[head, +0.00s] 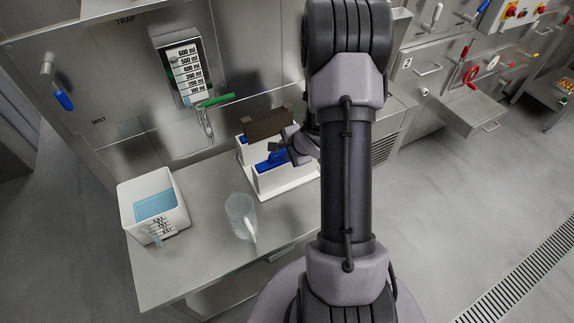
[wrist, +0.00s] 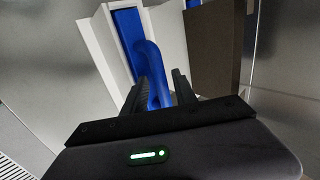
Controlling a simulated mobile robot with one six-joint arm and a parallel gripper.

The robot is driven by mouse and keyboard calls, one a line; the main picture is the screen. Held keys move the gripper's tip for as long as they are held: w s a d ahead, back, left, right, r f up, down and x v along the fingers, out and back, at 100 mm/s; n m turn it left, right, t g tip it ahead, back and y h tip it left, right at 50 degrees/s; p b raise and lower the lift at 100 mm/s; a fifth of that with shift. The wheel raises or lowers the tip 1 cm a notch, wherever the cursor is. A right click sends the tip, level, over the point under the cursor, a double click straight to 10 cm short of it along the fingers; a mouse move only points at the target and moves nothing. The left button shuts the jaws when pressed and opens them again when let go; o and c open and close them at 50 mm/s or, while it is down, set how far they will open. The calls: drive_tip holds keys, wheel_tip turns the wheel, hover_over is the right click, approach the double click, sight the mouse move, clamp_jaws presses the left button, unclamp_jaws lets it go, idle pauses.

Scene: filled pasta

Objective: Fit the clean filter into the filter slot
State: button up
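The blue clean filter (head: 272,161) stands in the front compartment of a white two-part holder (head: 290,184) on the steel bench. In the wrist view the filter's blue handle (wrist: 153,62) rises between my gripper's dark fingers (wrist: 160,92), which appear to touch it on both sides. In the head view my gripper (head: 287,150) is at the holder, partly hidden by my arm. A brown filter block (head: 267,124) sits in the rear compartment and stands to the right in the wrist view (wrist: 214,48). I cannot clearly identify the filter slot; a dark rectangular area (head: 137,152) shows below the label MIST.
On the bench (head: 190,262) stand a white tub of blue liquid (head: 154,207) at left and a clear jug (head: 240,213) in the middle. A green-handled tap (head: 215,101) and a level gauge (head: 184,72) are on the wall behind. The bench's front left is clear.

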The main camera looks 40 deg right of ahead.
drive_tip(key=shift+a+f, duration=0.1)
drive_tip(key=shift+f, duration=0.1)
drive_tip(key=c, duration=0.7)
drive_tip(key=shift+w+f, duration=0.2)
drive_tip(key=shift+w, duration=0.1)
clamp_jaws()
drive_tip(key=shift+r, duration=0.1)
drive_tip(key=shift+r+p, duration=0.7)
drive_tip(key=shift+p, duration=0.25)
wheel_tip(320, 180, up, 14)
drive_tip(key=p, duration=1.4)
drive_tip(key=shift+p, duration=0.35)
drive_tip(key=shift+d, duration=0.2)
